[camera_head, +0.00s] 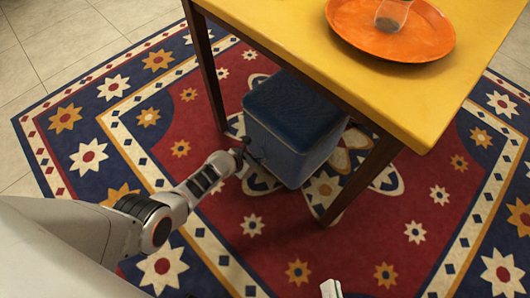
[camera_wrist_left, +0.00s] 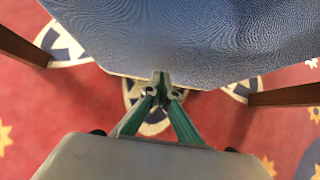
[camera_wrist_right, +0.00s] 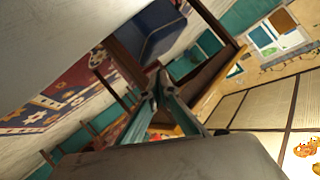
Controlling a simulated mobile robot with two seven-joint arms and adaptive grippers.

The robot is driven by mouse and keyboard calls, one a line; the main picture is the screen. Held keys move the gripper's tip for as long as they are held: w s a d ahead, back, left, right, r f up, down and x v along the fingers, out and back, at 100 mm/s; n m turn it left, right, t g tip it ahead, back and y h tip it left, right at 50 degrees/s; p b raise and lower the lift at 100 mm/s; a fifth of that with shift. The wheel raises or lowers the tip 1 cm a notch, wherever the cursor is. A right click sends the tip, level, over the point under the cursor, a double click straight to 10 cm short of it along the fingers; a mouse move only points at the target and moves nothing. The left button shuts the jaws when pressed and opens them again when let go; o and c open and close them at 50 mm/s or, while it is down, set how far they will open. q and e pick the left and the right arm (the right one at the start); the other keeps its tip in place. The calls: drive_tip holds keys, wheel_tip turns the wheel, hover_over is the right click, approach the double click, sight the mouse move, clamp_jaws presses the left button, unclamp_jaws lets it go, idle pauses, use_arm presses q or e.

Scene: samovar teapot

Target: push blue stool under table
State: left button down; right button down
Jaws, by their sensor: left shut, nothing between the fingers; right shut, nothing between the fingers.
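The blue stool (camera_head: 290,150) stands upright on the rug between two legs of the yellow table (camera_head: 290,35). The tabletop hides part of its far side, and its near side shows out past the table edge. My left gripper (camera_head: 249,154) is at the stool's near left side. In the left wrist view the stool (camera_wrist_left: 200,40) fills the top, and the shut, empty fingertips (camera_wrist_left: 162,80) meet its lower edge; contact looks likely. The right wrist view shows my right gripper (camera_wrist_right: 155,78) shut and empty, with the stool (camera_wrist_right: 165,35) farther off.
A wooden table leg (camera_head: 205,70) stands left of the stool and another leg (camera_head: 362,180) stands right of it. An orange tray (camera_head: 350,35) with a glass (camera_head: 392,14) is on the table. The patterned rug (camera_head: 290,235) is clear in front.

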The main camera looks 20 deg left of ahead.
use_arm(q)
drive_tip(key=shift+s+a+f, duration=0.2)
use_arm(e)
drive_tip(key=shift+s+a, duration=0.1)
